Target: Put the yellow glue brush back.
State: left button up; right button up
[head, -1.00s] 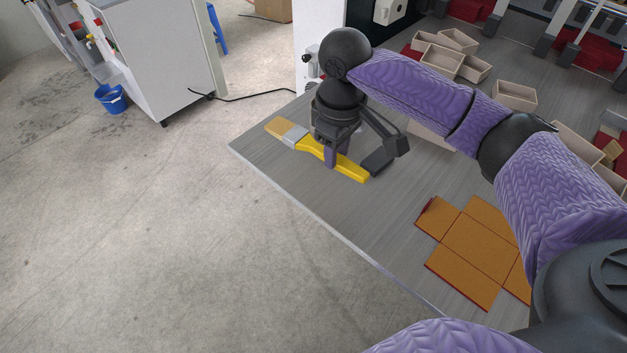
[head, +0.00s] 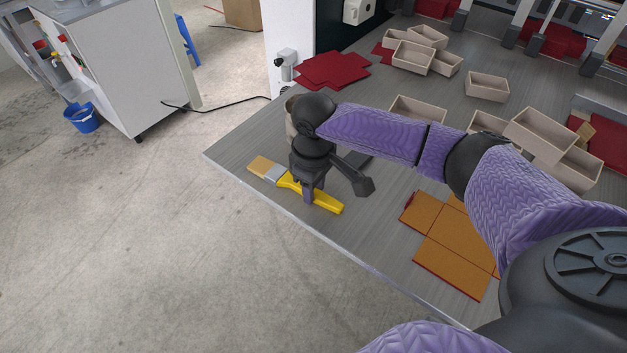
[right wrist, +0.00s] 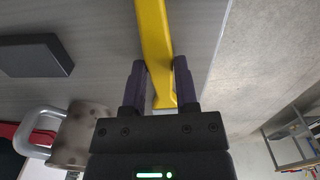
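The yellow glue brush (head: 325,202) has tan bristles and a metal band. It lies roughly level near the table's left front edge, bristles towards the left. My right gripper (head: 308,194) points down with its fingers on both sides of the yellow handle. In the right wrist view the brush handle (right wrist: 155,40) runs between the fingertips (right wrist: 160,68), which appear to touch it. I cannot tell whether the brush touches the table. My left gripper is not in view.
A beige pot (right wrist: 82,135) with a metal handle stands behind my right wrist. An orange-brown box blank (head: 440,250) lies to the right. Red sheets (head: 332,70) and several beige trays (head: 487,87) lie farther back. Open floor borders the table's left front edge.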

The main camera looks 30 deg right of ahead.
jog(key=o, duration=0.4)
jog(key=shift+c, duration=0.2)
jog(key=shift+f, duration=0.1)
jog(key=shift+f+b, duration=0.35)
jog(key=shift+b, duration=0.45)
notch_tip(320, 180, up, 10)
jog(key=p, duration=0.3)
jog(key=shift+w+a+r+p, duration=0.2)
jog(key=shift+a+p, duration=0.1)
jog(key=shift+p, duration=0.1)
